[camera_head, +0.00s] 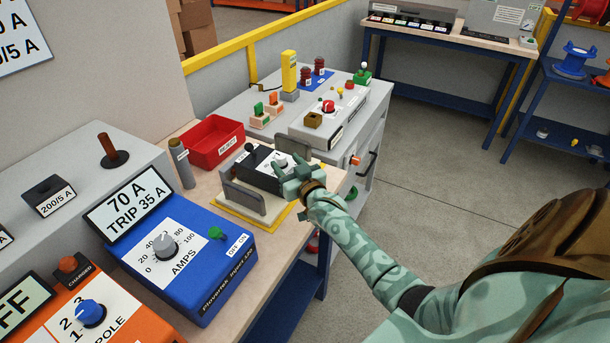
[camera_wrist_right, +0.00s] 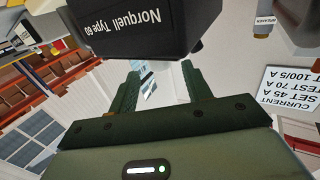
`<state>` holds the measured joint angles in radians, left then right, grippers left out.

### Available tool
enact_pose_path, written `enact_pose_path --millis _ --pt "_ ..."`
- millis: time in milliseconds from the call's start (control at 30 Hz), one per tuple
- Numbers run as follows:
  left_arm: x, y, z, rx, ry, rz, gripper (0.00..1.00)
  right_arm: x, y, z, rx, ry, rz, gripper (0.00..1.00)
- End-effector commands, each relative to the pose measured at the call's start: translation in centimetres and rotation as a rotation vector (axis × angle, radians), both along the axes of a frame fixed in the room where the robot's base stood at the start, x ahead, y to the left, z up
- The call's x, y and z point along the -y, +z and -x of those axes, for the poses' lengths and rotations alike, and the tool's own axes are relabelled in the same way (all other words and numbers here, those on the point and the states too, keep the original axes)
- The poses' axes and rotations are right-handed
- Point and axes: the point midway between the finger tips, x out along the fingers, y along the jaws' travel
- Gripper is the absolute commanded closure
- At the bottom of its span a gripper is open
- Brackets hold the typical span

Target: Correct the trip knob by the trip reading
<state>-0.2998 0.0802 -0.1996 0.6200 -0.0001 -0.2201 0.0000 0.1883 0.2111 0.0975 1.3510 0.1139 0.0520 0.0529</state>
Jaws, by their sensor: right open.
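A black relay unit (camera_head: 256,172) sits in a grey cradle on a yellow-edged base, with a pale dial face on top. In the right wrist view its black housing (camera_wrist_right: 150,30) reads "Norquell Type 60", upside down. My right gripper (camera_head: 288,167) is at the dial's right side, fingers apart and nothing between them. Its two fingers also show in the wrist view (camera_wrist_right: 162,88). The trip knob and its setting are largely hidden by the fingers. A display (camera_head: 130,203) reads "70 A TRIP 35 A". My left gripper is not in view.
A blue injection box (camera_head: 188,262) with a grey AMPS knob (camera_head: 165,246) and green switch stands in front. A red REJECT tray (camera_head: 213,143) lies behind the relay. A sign (camera_wrist_right: 290,92) reads "SET 45 A, TEST 70 A". Open floor lies right.

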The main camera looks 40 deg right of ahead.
Motion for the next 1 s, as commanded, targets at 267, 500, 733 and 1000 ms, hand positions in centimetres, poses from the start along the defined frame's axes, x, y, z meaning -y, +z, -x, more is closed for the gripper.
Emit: enact_pose_path --millis 267,500,733,1000 --pt "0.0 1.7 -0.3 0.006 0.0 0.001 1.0 -1.1 0.1 7.6 -0.003 0.0 -0.001 0.51" --pt "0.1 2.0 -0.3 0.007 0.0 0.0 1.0 -1.5 0.0 11.3 -0.002 0.0 0.0 0.51" --pt "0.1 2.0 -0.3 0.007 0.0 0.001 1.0 -1.6 0.0 11.9 0.0 0.0 0.0 0.51" --pt "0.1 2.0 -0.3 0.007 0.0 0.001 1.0 -1.6 0.0 11.8 -0.001 0.0 0.0 0.51"
